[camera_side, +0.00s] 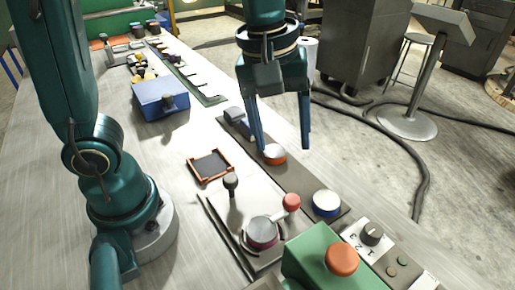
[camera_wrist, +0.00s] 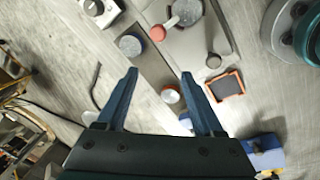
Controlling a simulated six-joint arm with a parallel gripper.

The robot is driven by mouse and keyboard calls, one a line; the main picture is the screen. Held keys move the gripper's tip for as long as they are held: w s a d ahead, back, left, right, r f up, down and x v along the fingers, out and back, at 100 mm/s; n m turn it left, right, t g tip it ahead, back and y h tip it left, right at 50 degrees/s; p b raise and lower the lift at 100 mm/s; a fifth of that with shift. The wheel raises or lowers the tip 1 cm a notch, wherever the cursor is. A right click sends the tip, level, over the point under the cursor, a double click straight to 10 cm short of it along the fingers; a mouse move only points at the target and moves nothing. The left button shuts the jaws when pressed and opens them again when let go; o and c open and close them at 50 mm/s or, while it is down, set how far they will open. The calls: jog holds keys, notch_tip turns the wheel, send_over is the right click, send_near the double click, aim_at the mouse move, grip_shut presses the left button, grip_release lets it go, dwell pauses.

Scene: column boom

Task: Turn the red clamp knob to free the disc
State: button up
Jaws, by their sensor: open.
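The red clamp knob (camera_side: 291,202) is a red ball on the end of a short arm beside a round disc (camera_side: 262,234) on a pale plate. In the wrist view the red knob (camera_wrist: 157,33) and the disc (camera_wrist: 187,12) show near the top, beyond the fingertips. A black-topped post (camera_side: 231,183) stands on the same plate. My gripper (camera_side: 282,146) is open and empty, pointing down, well apart from the knob and behind it in the side view. Its two fingers also show in the wrist view (camera_wrist: 160,73).
A white-topped blue button (camera_side: 326,203), a dial (camera_side: 371,234) and a green box with an orange button (camera_side: 341,260) stand to the right of the plate. A small framed tray (camera_side: 209,166) and a blue box (camera_side: 160,97) are farther back.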

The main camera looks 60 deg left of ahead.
jog(key=g, duration=0.2)
send_over(293, 198)
jog(key=shift+m, duration=0.3)
notch_tip(293, 198, down, 5)
jog(key=shift+r, duration=0.1)
jog(key=shift+s+f, duration=0.1)
jog(key=shift+f, duration=2.55)
grip_shut()
